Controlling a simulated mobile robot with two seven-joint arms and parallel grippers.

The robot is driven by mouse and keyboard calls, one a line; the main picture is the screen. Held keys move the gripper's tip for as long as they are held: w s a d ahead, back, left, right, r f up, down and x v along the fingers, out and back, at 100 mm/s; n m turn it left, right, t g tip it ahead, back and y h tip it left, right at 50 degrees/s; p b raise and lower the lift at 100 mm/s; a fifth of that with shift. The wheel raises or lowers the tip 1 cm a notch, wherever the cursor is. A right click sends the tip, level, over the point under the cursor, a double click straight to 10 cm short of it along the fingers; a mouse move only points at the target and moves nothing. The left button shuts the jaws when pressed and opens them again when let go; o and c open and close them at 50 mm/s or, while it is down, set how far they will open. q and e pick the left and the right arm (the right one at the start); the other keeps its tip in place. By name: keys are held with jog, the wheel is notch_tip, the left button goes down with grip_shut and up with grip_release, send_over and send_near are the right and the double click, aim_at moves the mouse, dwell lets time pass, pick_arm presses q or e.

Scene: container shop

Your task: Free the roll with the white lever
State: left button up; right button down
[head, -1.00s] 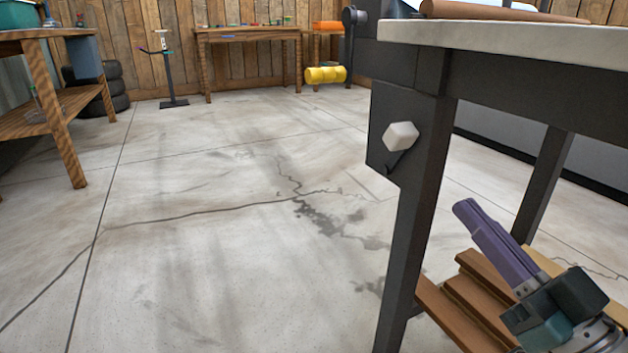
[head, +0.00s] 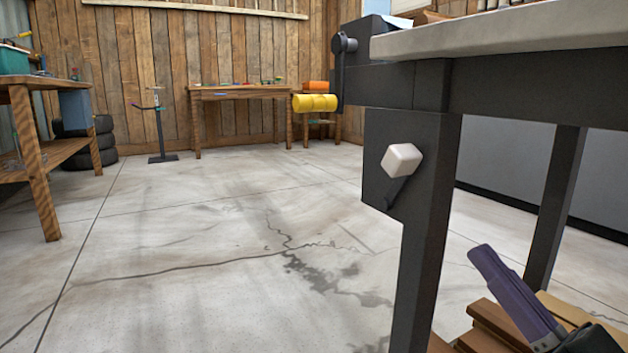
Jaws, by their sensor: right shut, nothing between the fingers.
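The white lever (head: 402,160) is a pale block-shaped knob on a short dark arm. It is mounted on a dark plate on the near leg of the table (head: 520,32) at right. My right gripper (head: 484,262), with purple fingers, is at the lower right, below and to the right of the lever and apart from it. Its fingers are shut and empty. A brown roll (head: 434,16) shows only in part on top of the table, at the upper edge. What holds it is hidden. My left gripper is not in view.
A dark crank (head: 343,44) sticks out at the table's left end. Wooden boards (head: 490,322) lie low near my right gripper. A workbench (head: 240,92), a yellow roll (head: 315,103), a stand (head: 160,125) and tires (head: 103,140) are farther back. The floor at left is clear.

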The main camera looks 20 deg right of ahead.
aim_at(407, 166)
jog(key=b+x, duration=0.2)
jog(key=x, duration=1)
jog(key=shift+w+a+r+b, duration=0.1)
jog(key=shift+w+r+b, duration=0.05)
jog(key=shift+w+b, duration=0.2)
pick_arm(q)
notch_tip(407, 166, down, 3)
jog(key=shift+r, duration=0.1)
